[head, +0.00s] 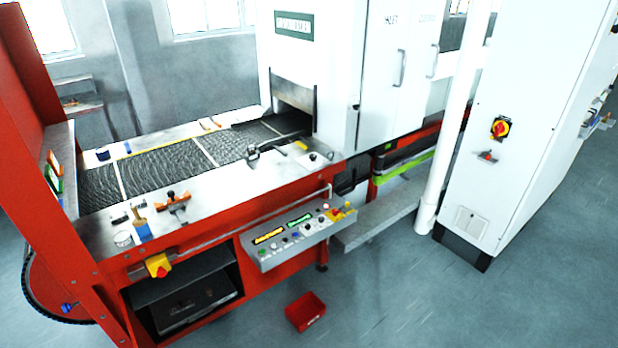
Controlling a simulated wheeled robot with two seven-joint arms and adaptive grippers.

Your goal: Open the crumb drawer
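No part is clearly marked as the crumb drawer. In the head view, a dark, flat tray-like box (197,312) sits inside an open black bay in the red frame, below the belt's front end. Another dark panel (350,178) shows under the white oven housing, next to a green-yellow strip (403,167); I cannot tell whether it is a drawer front. Neither of my grippers is in view.
The mesh belt (165,168) runs into the white oven (320,60). Tools lie on its steel edge. A button panel (293,238) juts out in front. A white cabinet (530,130) stands right. The floor between is clear.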

